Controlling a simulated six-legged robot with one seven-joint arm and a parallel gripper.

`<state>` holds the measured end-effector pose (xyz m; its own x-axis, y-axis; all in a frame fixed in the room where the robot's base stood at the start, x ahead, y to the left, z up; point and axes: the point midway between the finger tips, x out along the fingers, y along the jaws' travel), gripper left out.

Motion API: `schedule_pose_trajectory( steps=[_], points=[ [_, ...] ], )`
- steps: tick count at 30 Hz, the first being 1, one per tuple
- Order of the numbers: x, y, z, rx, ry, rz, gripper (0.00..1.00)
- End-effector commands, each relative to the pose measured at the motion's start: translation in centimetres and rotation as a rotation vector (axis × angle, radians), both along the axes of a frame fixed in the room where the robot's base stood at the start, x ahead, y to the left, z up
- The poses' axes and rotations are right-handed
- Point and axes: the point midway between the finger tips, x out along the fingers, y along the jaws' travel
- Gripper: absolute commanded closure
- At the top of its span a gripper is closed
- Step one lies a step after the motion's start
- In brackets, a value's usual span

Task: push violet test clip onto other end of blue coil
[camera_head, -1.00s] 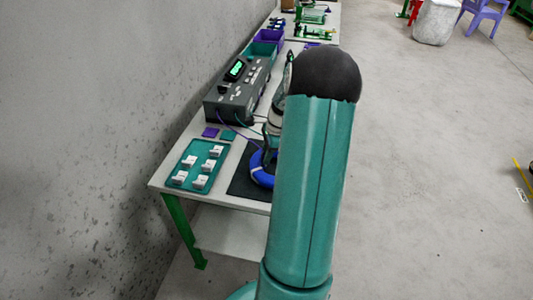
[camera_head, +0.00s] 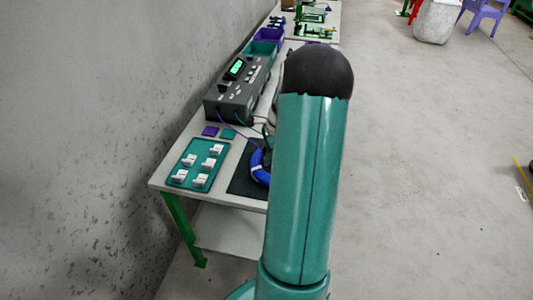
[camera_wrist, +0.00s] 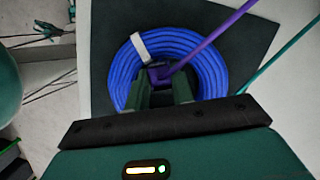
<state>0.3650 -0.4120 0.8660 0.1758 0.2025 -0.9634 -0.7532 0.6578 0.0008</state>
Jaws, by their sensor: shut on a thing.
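The blue coil (camera_wrist: 200,52) lies on a dark mat (camera_wrist: 250,38), with a pale tie around it at its upper left in the wrist view. It also shows in the head view (camera_head: 257,172), partly hidden behind my arm. My gripper (camera_wrist: 164,84) is over the middle of the coil, shut on the violet clip (camera_wrist: 160,74). A violet lead (camera_wrist: 215,37) runs from the clip to the upper right. The coil's ends and any contact between clip and cable end are hidden by my fingers.
A grey tester with a lit green display (camera_head: 236,69) stands behind the mat. A teal tray (camera_head: 188,160) with several white pieces is on the left. A teal lead (camera_wrist: 280,52) runs beside the mat.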

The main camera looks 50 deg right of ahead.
Motion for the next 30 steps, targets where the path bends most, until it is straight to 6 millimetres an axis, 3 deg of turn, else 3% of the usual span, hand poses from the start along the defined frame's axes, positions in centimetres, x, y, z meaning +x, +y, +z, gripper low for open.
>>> schedule_pose_trajectory(
  steps=[30],
  points=[
    [0.02, 0.03, -0.77, 0.0, 0.001, 0.001, 1.0]
  ],
)
